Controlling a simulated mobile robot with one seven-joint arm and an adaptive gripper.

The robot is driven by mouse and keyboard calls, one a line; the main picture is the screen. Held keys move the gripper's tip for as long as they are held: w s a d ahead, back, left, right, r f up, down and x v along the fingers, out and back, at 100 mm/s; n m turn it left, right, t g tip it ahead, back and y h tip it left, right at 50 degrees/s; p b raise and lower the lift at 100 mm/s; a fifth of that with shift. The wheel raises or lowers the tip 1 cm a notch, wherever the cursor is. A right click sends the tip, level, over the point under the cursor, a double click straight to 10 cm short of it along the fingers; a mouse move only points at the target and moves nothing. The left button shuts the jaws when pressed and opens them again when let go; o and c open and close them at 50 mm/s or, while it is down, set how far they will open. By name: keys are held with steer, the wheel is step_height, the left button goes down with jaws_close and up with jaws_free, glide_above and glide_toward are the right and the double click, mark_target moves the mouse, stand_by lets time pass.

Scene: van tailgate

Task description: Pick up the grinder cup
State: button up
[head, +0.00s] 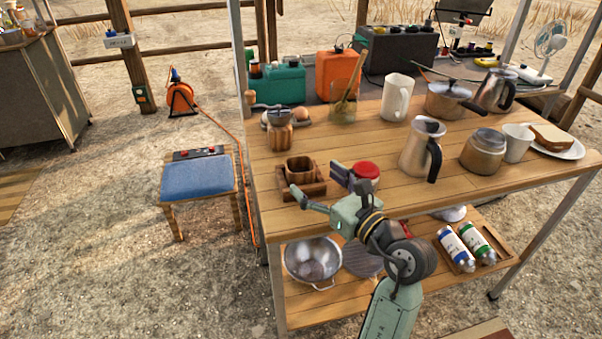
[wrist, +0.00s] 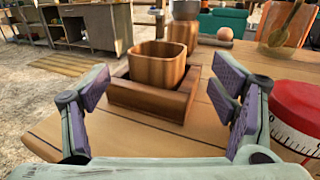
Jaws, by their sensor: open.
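The grinder cup (head: 299,168) is a small open wooden cup with rounded square sides. It stands upright in a low square wooden tray (head: 314,189) near the table's left front edge. In the wrist view the cup (wrist: 158,66) is ahead, between and beyond the fingers, with the tray (wrist: 143,99) around its base. My gripper (head: 314,183) is open and empty, on the near side of the tray, its purple-padded fingers (wrist: 160,92) spread wide. No finger appears to touch the cup. The cup's inside bottom is hidden.
A wooden grinder (head: 279,132) stands just behind the cup. A red-topped round dial (head: 366,172) sits close right of my gripper. A metal jug (head: 421,150) and a canister (head: 482,152) stand farther right. The left table edge is near the tray.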

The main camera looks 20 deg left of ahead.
mark_target(292, 159)
steer(key=x, duration=0.2)
steer(key=p+x, duration=0.2)
steer(key=x, duration=0.1)
steer(key=shift+w+a+r, duration=0.1)
steer(key=shift+a+r, duration=0.25)
steer(key=shift+r, duration=0.05)
steer(key=shift+w+a+f, duration=0.1)
steer(key=shift+a, duration=0.05)
steer(key=shift+c, duration=0.5)
steer(key=c, duration=1.2)
